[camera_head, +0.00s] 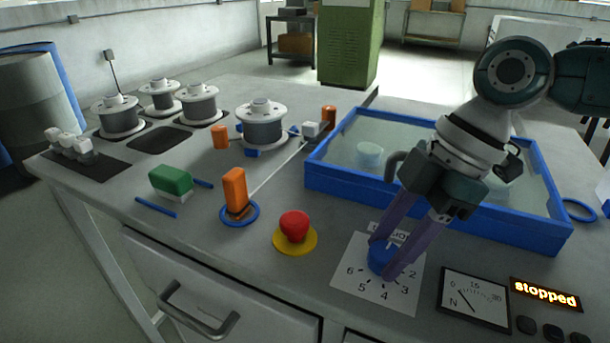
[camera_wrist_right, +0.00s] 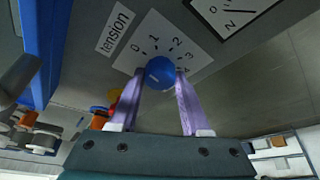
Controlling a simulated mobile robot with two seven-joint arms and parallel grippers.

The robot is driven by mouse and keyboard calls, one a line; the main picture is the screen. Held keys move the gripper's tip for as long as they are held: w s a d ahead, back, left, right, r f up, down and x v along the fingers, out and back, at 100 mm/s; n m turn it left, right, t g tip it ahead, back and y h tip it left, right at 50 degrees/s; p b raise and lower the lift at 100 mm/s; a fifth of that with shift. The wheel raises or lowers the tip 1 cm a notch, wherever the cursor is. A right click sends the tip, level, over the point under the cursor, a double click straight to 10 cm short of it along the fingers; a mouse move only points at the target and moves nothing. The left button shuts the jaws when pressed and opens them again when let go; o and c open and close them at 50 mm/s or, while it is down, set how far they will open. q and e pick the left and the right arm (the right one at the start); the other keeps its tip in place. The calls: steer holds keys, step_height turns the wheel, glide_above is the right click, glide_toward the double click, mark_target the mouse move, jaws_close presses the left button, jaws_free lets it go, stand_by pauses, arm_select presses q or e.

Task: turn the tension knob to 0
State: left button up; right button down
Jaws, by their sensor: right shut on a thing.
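The blue tension knob (camera_head: 379,262) sits on a white dial plate (camera_head: 350,290) with black numbers on the front part of the bench. My right gripper (camera_head: 382,257) comes down from the upper right, with its two purple fingers shut on opposite sides of the knob. In the right wrist view the knob (camera_wrist_right: 163,72) is between the fingertips, and the numbers 0 to 3 and the label "tension" (camera_wrist_right: 115,32) show. A small pale mark shows on the knob, but I cannot tell which number it points to. My left gripper is not in view.
A red button (camera_head: 294,225) on a yellow base stands left of the dial. A blue-rimmed tank (camera_head: 340,187) lies behind it. A gauge (camera_head: 474,299) and a lit "stopped" sign (camera_head: 545,294) are to the right. Wire spools (camera_head: 262,125) and an orange post (camera_head: 234,190) stand further left.

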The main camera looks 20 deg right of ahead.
steer(key=shift+w+n+g+b, duration=0.1)
steer(key=shift+n+g+b, duration=0.35)
steer(key=shift+n, duration=0.65)
steer(key=shift+c, duration=1.8)
jaws_free()
steer(key=v, duration=1)
